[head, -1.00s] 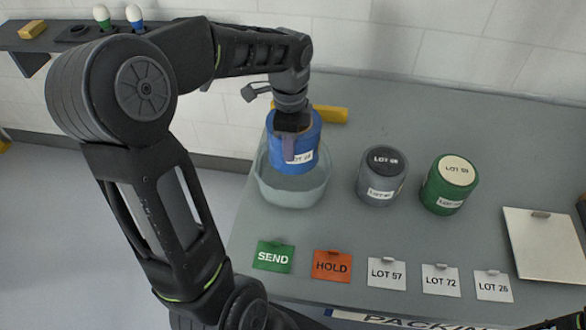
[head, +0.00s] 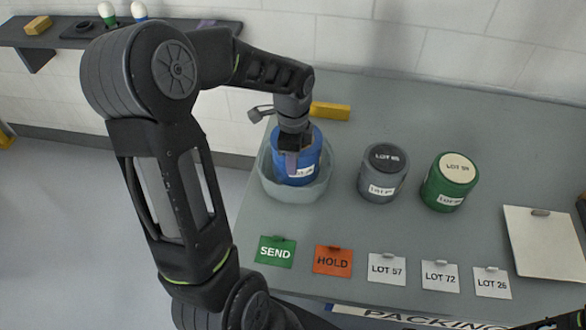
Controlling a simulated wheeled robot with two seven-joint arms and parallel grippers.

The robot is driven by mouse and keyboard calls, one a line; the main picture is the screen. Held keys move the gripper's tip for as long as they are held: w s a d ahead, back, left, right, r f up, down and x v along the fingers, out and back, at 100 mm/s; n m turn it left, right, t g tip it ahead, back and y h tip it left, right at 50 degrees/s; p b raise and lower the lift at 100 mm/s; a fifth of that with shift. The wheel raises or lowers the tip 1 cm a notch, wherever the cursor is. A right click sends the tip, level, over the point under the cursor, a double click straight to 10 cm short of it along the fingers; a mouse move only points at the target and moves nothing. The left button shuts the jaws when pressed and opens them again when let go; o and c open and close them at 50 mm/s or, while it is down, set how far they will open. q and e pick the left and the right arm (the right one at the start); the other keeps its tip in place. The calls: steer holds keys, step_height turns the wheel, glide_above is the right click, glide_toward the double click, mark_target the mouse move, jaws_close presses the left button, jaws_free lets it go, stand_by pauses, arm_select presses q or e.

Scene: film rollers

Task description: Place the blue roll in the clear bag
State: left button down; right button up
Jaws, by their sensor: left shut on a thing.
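The blue roll (head: 309,162) with a white lot label is in the clear bag (head: 269,182), a translucent round open container at the table's left side. The roll's lower part is inside the bag's rim; whether it touches the bottom I cannot tell. My left gripper (head: 293,160) points down and is shut on the blue roll at its upper edge. One dark finger shows on the roll's front; the other is hidden. My right gripper is not in view.
A grey roll (head: 381,178) and a green roll (head: 446,186) stand to the right. SEND (head: 275,252), HOLD (head: 332,261) and several lot cards line the front. A yellow block (head: 330,111) lies behind the bag. A pale clipboard (head: 543,243) lies at right.

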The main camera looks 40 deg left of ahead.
arm_select(q)
steer(key=shift+w+r, duration=0.1)
steer(key=shift+f, duration=1.9)
steer(key=shift+f, duration=0.1)
steer(key=c, duration=1.7)
jaws_free()
steer(key=shift+f, duration=0.15)
steer(key=shift+c, duration=0.2)
steer(key=o, duration=0.5)
steer(key=shift+c, duration=0.2)
step_height(320, 180, up, 12)
steer(key=shift+r, duration=0.25)
